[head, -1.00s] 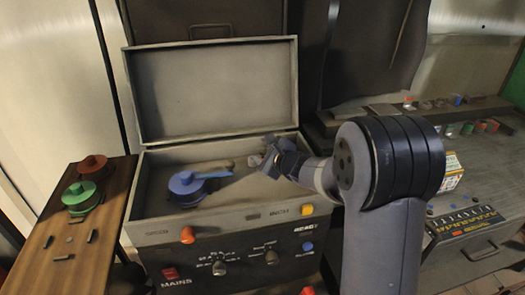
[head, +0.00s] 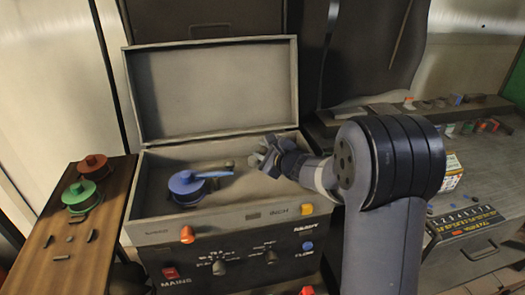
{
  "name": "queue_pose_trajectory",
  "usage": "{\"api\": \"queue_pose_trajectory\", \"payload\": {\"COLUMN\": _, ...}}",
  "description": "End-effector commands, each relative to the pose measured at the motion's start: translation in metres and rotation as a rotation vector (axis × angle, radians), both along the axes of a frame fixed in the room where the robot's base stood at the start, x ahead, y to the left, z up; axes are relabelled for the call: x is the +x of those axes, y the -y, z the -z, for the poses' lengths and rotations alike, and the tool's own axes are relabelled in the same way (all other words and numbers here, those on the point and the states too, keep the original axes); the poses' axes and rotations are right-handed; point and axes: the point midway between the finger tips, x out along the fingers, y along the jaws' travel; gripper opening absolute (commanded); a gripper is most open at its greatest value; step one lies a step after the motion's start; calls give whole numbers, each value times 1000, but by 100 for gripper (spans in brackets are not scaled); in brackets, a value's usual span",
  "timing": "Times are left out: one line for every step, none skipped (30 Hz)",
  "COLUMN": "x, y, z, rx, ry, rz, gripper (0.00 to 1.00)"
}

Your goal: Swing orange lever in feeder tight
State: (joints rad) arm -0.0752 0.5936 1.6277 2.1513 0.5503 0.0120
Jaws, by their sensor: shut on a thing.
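The feeder (head: 225,211) is an open grey case with its lid raised. Inside at the left sits a blue round part with a blue lever (head: 211,175) pointing right. I see no orange lever inside; an orange knob (head: 187,235) is on the case's front panel. My gripper (head: 262,158) is over the right part of the case, to the right of the blue lever's tip and seemingly apart from it. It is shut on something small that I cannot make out. A small brownish part (head: 229,163) lies behind the blue lever's tip.
The raised lid (head: 215,92) stands behind the case. A wooden bench (head: 106,225) at the left carries a red round part (head: 92,166), a green one (head: 82,196) and small dark pieces. A crowded workbench (head: 478,228) is at the right.

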Motion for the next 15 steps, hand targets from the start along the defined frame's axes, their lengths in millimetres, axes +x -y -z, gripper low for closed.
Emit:
{"api": "queue_pose_trajectory", "payload": {"x": -1, "y": 0, "z": 1, "rx": -1, "ry": -2, "rz": -5, "gripper": 0}}
{"api": "queue_pose_trajectory", "payload": {"x": -1, "y": 1, "z": 1, "rx": -2, "ry": -2, "rz": -9, "gripper": 0}}
{"api": "queue_pose_trajectory", "payload": {"x": -2, "y": 1, "z": 1, "rx": -2, "ry": -3, "rz": -17, "gripper": 0}}
{"api": "queue_pose_trajectory", "payload": {"x": -2, "y": 2, "z": 0, "rx": 0, "ry": -2, "rz": -25, "gripper": 0}}
{"api": "queue_pose_trajectory", "payload": {"x": -3, "y": 3, "z": 0, "rx": -1, "ry": -3, "rz": -34, "gripper": 0}}
{"api": "queue_pose_trajectory", "payload": {"x": -4, "y": 4, "z": 0, "rx": -1, "ry": -4, "rz": -48, "gripper": 0}}
{"api": "queue_pose_trajectory", "payload": {"x": -5, "y": 4, "z": 0, "rx": -1, "ry": -3, "rz": -62, "gripper": 0}}
{"api": "queue_pose_trajectory", "payload": {"x": -6, "y": 5, "z": 0, "rx": -1, "ry": -3, "rz": -75, "gripper": 0}}
{"api": "queue_pose_trajectory", "payload": {"x": -7, "y": 7, "z": -1, "rx": -1, "ry": -3, "rz": -96, "gripper": 0}}
{"api": "queue_pose_trajectory", "payload": {"x": -9, "y": 8, "z": -1, "rx": 0, "ry": -4, "rz": -113, "gripper": 0}}
{"api": "queue_pose_trajectory", "payload": {"x": -10, "y": 9, "z": 0, "rx": 1, "ry": -4, "rz": -131, "gripper": 0}}
{"api": "queue_pose_trajectory", "payload": {"x": -11, "y": 10, "z": 0, "rx": 0, "ry": -4, "rz": -155, "gripper": 0}}
{"api": "queue_pose_trajectory", "payload": {"x": -13, "y": 11, "z": 0, "rx": 1, "ry": -4, "rz": -176, "gripper": 0}}
{"api": "queue_pose_trajectory", "payload": {"x": -14, "y": 12, "z": 0, "rx": 0, "ry": -4, "rz": -197, "gripper": 0}}
{"api": "queue_pose_trajectory", "payload": {"x": -16, "y": 14, "z": 0, "rx": 0, "ry": -4, "rz": -224, "gripper": 0}}
